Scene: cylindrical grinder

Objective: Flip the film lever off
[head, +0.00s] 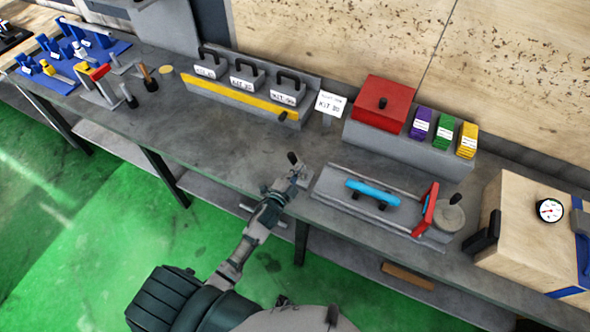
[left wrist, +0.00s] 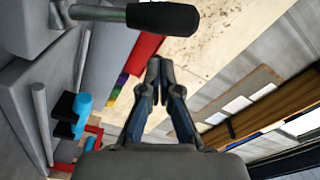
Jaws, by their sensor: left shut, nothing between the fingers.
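A lever with a black grip (head: 293,158) stands on the bench just beyond my left gripper. No readable label marks it as the film lever. A grey rod with a black grip (left wrist: 165,18) crosses the top left of the left wrist view, close to the camera and beyond the fingertips in the picture. My left gripper (head: 297,178) is at the bench's front edge, left of the blue-handled fixture. In the left wrist view its fingers (left wrist: 160,66) are together and empty. I cannot tell whether they touch the lever. My right gripper is not in view.
A grey fixture with a blue handle (head: 372,193) and a red end plate (head: 430,207) lies right of the gripper. Behind stand a red box (head: 384,102), labelled weights and a yellow bar (head: 228,97). A wooden box with a gauge (head: 515,240) is at right. The bench middle is clear.

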